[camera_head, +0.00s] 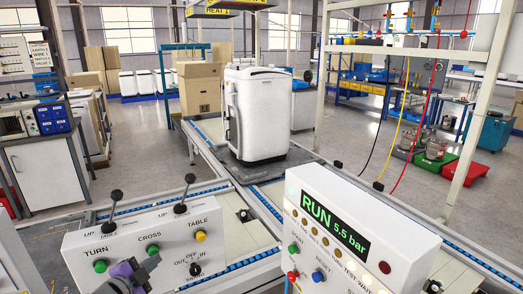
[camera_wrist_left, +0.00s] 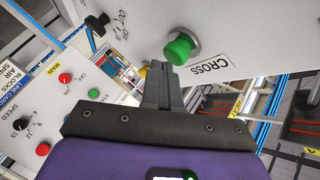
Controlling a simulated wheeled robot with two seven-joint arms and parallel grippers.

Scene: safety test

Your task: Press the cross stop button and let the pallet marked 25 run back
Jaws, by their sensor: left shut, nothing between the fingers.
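The grey-white control box (camera_head: 120,240) stands at the front left with buttons labelled TURN, CROSS and TABLE. The green button by the CROSS label (camera_head: 153,249) shows large in the left wrist view (camera_wrist_left: 180,48). My left gripper (camera_head: 152,261) is shut and empty, just below that button; in the wrist view its fingertips (camera_wrist_left: 172,62) overlap the button's lower edge. I cannot tell whether they touch it. A white appliance (camera_head: 262,115) stands upright on a dark flat pallet (camera_head: 262,168) on the conveyor. No number 25 is readable. My right gripper is not in view.
Two black-knobbed levers (camera_head: 116,197) rise behind the box. A second panel (camera_head: 345,235) reading RUN 5.5 bar stands close on the right. A cardboard box (camera_head: 199,88) sits farther back. Red and yellow hoses (camera_head: 410,105) hang at the right.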

